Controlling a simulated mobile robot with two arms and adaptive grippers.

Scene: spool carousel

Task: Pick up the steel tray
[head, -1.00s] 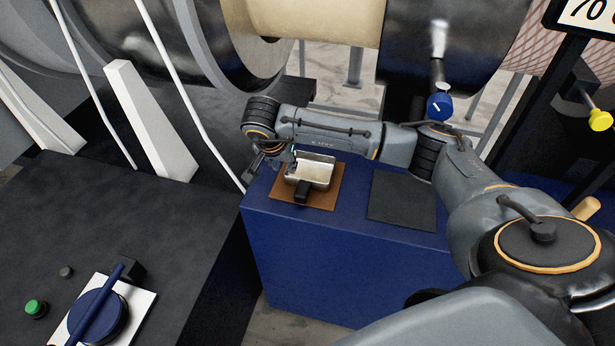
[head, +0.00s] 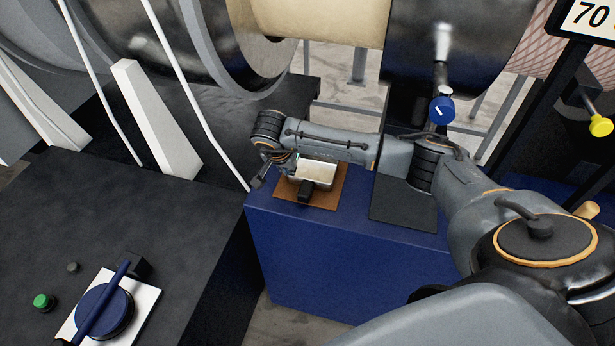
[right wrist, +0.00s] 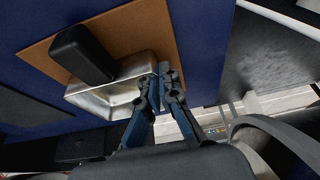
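The steel tray (head: 322,172) is a shallow shiny pan with a black block handle (head: 304,191). It sits on a brown mat (head: 330,196) on the blue cabinet. In the right wrist view the tray (right wrist: 112,98) shows with its black handle (right wrist: 82,54) at the upper left. My right gripper (right wrist: 166,76) is at the tray's end wall, away from the handle. Its fingertips are close together, one toward the tray's inside and one outside. I cannot tell whether they press on the wall. In the head view my right arm partly hides the tray. My left gripper is out of view.
A dark square mat (head: 402,200) lies right of the brown one on the blue cabinet (head: 340,255). A black console with a blue rotary switch (head: 104,308) and green button (head: 44,301) stands at left. Large spools stand behind. A blue knob (head: 441,109) is above the dark mat.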

